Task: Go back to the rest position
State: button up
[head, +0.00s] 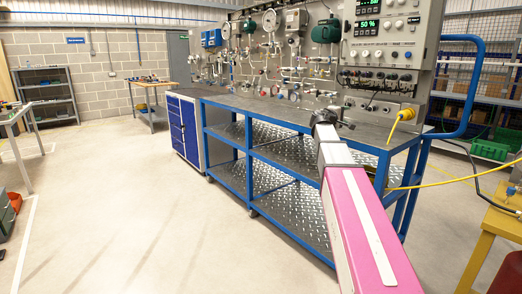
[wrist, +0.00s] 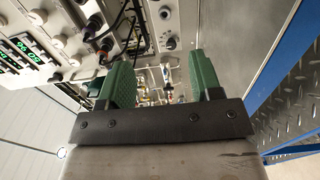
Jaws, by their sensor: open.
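My gripper (wrist: 157,85) shows in the wrist view with two green fingers spread well apart and nothing between them. In the head view my pink and white arm reaches forward to the blue-framed workbench (head: 287,118), and its dark end is over or in front of the bench top near the gauge panel (head: 383,45). The fingers cannot be made out in the head view. In the wrist view the panel (wrist: 145,52) with knobs, plugs and a green display lies beyond the fingers. I cannot tell how far away it is.
A yellow cable (head: 450,182) runs from a yellow plug (head: 407,115) on the bench towards a yellow stand (head: 493,240) at the right. A blue rail (head: 472,90) curves beside the panel. The concrete floor (head: 110,210) at the left is clear.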

jog(key=s+a+f+m+g+y, duration=0.15)
jog(key=s+f, duration=0.25)
jog(key=f, duration=0.6)
jog(key=s+a+f+m+g+y, duration=0.1)
jog(key=s+a+f+g+y, duration=0.15)
jog(key=s+f, duration=0.45)
jog(key=s+a+f+m+g+y, duration=0.1)
jog(key=s+a+f+y, duration=0.1)
jog(key=f, duration=1)
jog(key=s+a+f+m+g+y, duration=0.2)
jog(key=s+a+f, duration=0.4)
jog(key=s+f, duration=0.4)
jog(key=s+a+f+m+g+y, duration=0.2)
jog(key=s+a+f+g+y, duration=0.2)
jog(key=s+f, duration=0.6)
jog(key=s+a+y, duration=0.1)
jog(key=a+y, duration=0.1)
jog(key=a, duration=0.1)
jog(key=shift+s, duration=0.2)
